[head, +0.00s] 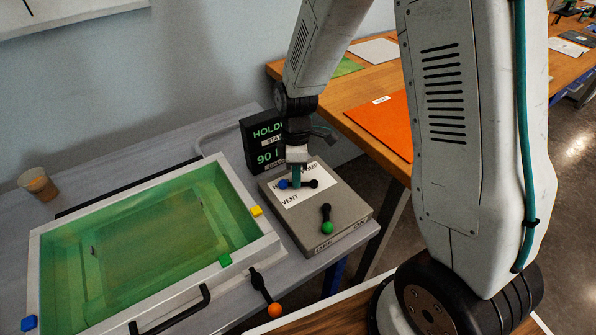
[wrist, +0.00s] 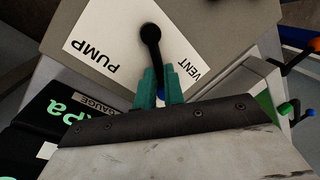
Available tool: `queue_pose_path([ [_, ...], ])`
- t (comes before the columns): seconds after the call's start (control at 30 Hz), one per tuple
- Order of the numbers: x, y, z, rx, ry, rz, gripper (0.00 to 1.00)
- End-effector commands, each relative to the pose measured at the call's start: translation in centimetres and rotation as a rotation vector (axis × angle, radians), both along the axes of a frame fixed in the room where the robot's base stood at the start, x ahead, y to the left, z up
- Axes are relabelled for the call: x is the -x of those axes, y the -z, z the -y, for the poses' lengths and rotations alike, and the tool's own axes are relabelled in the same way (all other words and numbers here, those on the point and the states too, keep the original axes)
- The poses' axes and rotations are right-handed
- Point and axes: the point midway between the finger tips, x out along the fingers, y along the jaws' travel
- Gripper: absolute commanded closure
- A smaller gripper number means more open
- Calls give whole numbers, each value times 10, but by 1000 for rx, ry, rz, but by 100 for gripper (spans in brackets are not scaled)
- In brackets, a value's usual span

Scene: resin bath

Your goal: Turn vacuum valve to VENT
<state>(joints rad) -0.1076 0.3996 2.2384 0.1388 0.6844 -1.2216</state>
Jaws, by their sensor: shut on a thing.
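The vacuum valve is a black lever with a blue knob (head: 283,184) on a grey box (head: 342,203). Its black pivot (head: 313,183) is to the right of the knob in the head view. My gripper (head: 297,182) is shut on the lever near the knob; its teal fingers also show in the wrist view (wrist: 161,92), with part of the blue knob between them.
A display (head: 263,142) behind the box reads "HOLDI…" and 90. A green-knobbed lever (head: 327,220) marked OFF and ON is on the same box. A green bath (head: 243,255) and an orange-knobbed lever (head: 274,309) are to the left. A cup (head: 38,184) stands far left.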

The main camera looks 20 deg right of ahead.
Motion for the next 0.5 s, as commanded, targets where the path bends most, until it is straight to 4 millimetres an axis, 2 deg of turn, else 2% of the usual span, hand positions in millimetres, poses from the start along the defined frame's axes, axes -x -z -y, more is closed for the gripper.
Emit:
queue_pose_path([
  [0.5, 18, 0, -5, 0, -422, 0, 100],
])
